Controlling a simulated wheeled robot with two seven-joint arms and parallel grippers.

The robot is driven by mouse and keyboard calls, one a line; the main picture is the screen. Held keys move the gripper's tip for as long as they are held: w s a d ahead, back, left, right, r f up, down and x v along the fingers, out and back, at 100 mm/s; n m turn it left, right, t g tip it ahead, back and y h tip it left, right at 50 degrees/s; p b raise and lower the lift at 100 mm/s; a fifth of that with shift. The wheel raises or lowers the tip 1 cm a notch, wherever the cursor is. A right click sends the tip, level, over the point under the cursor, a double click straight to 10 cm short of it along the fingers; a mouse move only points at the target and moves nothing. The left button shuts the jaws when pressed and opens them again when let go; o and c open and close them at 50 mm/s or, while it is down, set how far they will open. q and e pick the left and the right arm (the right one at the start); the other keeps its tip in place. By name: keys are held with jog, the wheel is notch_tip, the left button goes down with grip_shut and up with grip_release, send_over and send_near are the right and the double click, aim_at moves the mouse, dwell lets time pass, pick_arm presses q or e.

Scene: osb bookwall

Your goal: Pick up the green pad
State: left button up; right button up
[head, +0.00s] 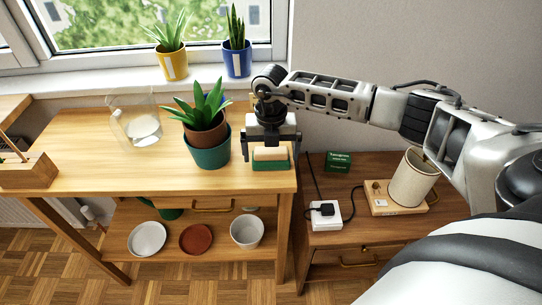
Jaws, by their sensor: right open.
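A green pad (271,165) lies at the right front of the wooden table, with a beige block (270,153) on top of it. I cannot tell whether the two are one piece. My right gripper (271,151) points down directly above it, jaws open, with one finger to the left of the block and one to the right. The fingers look apart from the block, though contact is hard to judge. The gripper's body hides the area behind the block. My left gripper is not in view.
A potted plant in a teal pot (207,150) stands close left of the gripper. A glass jar (137,126) and a wooden holder (27,171) stand further left. A lower side table to the right holds a green box (338,162), a white power block (326,216) and a lamp (412,180).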

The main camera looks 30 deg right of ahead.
aim_at(271, 150)
jog(key=c, duration=0.8)
notch_tip(271, 150, up, 10)
jog(key=shift+r+b, duration=0.1)
jog(key=shift+b, duration=0.35)
